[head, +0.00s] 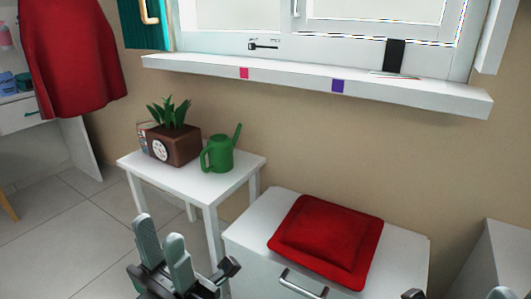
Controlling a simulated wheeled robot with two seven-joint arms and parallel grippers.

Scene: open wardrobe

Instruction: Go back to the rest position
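My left gripper (158,230) shows at the bottom left of the head view, pointing up. Its two grey-green fingers stand apart with a gap and nothing between them. It is in front of the small white table and left of the white cabinet, apparently touching neither. Only small bits of my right gripper (500,293) show at the bottom right edge. Its fingers are mostly cut off, so its opening is hidden.
A white table (230,178) bears a potted plant (173,145), a glass and a green watering can (220,153). A red cushion (327,240) lies on the white cabinet (250,235). A window sill (300,80) juts out above. Tiled floor (75,235) is clear at left.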

